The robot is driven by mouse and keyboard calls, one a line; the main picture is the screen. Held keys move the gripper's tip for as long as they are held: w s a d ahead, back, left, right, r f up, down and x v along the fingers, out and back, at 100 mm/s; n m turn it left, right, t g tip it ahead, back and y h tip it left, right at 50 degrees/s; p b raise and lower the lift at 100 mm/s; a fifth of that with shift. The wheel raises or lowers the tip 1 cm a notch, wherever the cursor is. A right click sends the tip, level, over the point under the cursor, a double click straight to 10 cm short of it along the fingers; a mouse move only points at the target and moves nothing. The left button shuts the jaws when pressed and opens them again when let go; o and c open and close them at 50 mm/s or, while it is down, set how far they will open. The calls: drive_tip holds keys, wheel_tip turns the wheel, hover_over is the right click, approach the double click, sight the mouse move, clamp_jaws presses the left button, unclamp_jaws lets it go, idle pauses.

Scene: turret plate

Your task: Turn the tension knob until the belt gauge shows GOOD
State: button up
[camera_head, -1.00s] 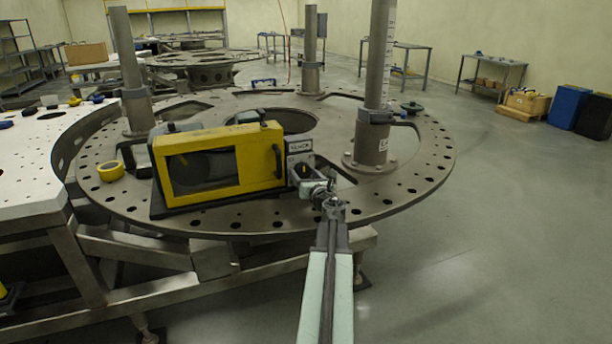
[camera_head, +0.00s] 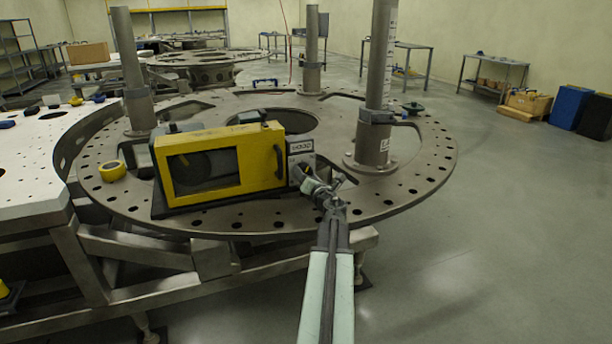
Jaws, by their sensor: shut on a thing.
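A yellow-framed box with a dark window (camera_head: 220,163) stands on the round turret plate (camera_head: 130,205). On its right side is a grey unit with a small white belt gauge label (camera_head: 300,146). The lettering is small and blurred, but it looks like GOOD. My gripper (camera_head: 307,184) is at the front of this grey unit, just below the gauge. It is shut on the tension knob, which the jaws mostly hide. The wrist looks tilted, rolled about the knob.
Tall grey posts rise from the plate; the nearest (camera_head: 372,130) stands right of the gauge, behind my arm. A yellow tape roll (camera_head: 113,171) lies at the plate's left. A white perforated table (camera_head: 25,180) adjoins it.

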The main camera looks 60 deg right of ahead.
drive_tip(key=shift+m, duration=1.9)
drive_tip(key=o, duration=1.4)
drive_tip(key=shift+c, duration=0.2)
drive_tip(key=shift+s, duration=0.1)
drive_tip(key=v, duration=0.7)
drive_tip(key=shift+s+a, duration=0.25)
drive_tip(key=shift+s, duration=0.1)
